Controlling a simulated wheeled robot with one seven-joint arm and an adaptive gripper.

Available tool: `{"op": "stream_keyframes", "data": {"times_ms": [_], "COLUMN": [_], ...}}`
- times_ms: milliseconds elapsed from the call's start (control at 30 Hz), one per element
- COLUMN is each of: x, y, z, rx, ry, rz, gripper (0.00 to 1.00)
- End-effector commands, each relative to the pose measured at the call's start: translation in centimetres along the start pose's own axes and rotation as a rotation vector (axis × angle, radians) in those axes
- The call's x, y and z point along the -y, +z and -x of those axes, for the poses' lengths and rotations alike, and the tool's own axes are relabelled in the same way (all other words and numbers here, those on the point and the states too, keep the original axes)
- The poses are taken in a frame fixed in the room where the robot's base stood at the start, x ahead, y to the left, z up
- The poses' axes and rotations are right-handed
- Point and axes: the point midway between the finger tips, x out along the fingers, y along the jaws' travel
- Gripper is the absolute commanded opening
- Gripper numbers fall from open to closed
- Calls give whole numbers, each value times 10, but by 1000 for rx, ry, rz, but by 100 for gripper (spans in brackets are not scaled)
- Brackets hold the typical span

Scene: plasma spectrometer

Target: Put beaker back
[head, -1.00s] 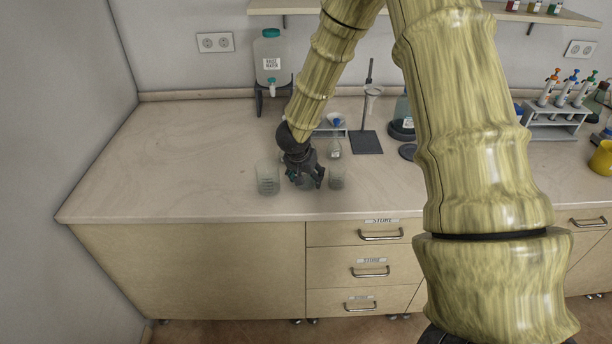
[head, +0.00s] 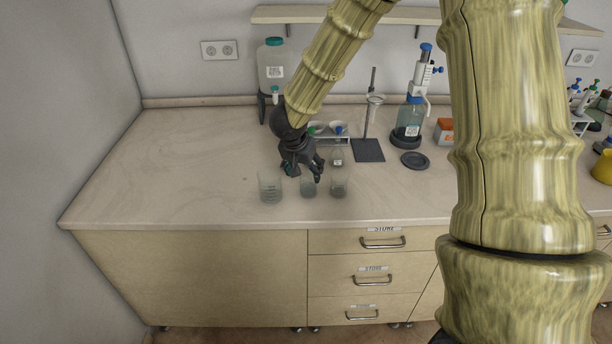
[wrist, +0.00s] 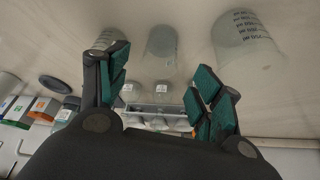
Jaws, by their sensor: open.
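Three glass beakers stand in a row near the front of the bench: a left one (head: 270,187), a middle one (head: 308,186) and a right one (head: 339,185). My gripper (head: 303,173) is open and empty, just behind and above the middle beaker. In the wrist view the middle beaker (wrist: 161,50) shows between my open fingers (wrist: 160,88), apart from both. The larger beaker (wrist: 245,42) with printed marks is at the right there, and another (wrist: 106,38) is partly hidden behind the left finger. All three look upright.
A small labelled flask (head: 337,157) stands behind the right beaker. A rack with funnels (head: 338,130), a stand (head: 368,150), a dispenser bottle (head: 408,120), a black disc (head: 415,160) and a water container (head: 272,68) are farther back. The bench left of the beakers is clear.

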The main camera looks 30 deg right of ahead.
Motion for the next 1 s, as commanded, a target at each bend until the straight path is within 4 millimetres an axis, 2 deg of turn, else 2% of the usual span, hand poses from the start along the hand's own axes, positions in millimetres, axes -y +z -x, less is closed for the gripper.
{"op": "stream_keyframes", "data": {"times_ms": [100, 300, 1000], "x": [0, 0, -2], "y": [0, 0, -1], "z": [15, 27, 28], "rx": [0, 0, 0], "ry": [-1, -1, 1], "rz": [-1, 1, -2], "gripper": [66, 66, 66]}}
